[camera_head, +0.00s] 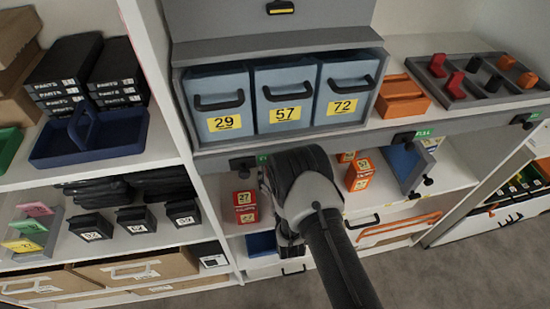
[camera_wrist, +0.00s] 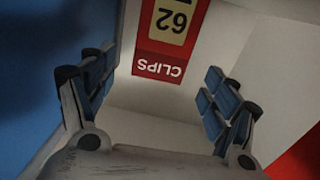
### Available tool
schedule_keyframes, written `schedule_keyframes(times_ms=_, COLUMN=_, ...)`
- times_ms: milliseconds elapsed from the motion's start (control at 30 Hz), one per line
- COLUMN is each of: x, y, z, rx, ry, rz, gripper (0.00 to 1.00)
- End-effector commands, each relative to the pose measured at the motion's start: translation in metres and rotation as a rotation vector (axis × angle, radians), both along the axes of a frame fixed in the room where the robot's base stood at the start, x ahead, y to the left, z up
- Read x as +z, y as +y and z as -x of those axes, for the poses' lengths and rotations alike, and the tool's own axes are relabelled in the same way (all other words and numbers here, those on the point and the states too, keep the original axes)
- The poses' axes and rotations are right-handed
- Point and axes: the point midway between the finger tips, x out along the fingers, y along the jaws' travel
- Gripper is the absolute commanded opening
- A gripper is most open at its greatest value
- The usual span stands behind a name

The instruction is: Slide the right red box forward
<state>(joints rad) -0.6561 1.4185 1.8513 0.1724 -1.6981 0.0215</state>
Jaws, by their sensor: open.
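My gripper (camera_wrist: 155,100) is open in the wrist view, with a finger on each side and bare pale surface between them. A red box labelled CLIPS 62 (camera_wrist: 158,62) shows upside down at the top of that view, beyond the fingers and apart from them. In the head view my gripper (camera_head: 290,190) is in front of the lower shelf, its fingertips hidden. To its right stand red-orange boxes, the front one (camera_head: 359,174) marked 27. I cannot tell which of these is the 62 box.
A blue surface (camera_wrist: 45,70) is close beside the left finger in the wrist view; a red surface (camera_wrist: 300,157) is at lower right. Above my gripper is the shelf edge (camera_head: 330,135) with blue bins (camera_head: 285,75). A blue-grey panel (camera_head: 408,165) leans at right.

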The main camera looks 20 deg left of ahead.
Motion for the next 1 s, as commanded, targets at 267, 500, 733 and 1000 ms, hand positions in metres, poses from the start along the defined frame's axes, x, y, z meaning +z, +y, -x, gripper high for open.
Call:
schedule_keyframes(times_ms=267, x=-0.001, y=0.024, z=-0.046, rx=0.001, ry=-0.002, rz=-0.001, gripper=0.80)
schedule_keyframes(times_ms=500, x=0.000, y=0.034, z=-0.065, rx=0.000, ry=-0.001, rz=0.000, gripper=0.80)
schedule_keyframes(times_ms=733, x=0.000, y=0.035, z=-0.067, rx=0.001, ry=0.001, rz=0.000, gripper=0.80)
schedule_keyframes(times_ms=1000, x=0.000, y=0.035, z=-0.067, rx=0.001, ry=0.001, rz=0.000, gripper=0.70)
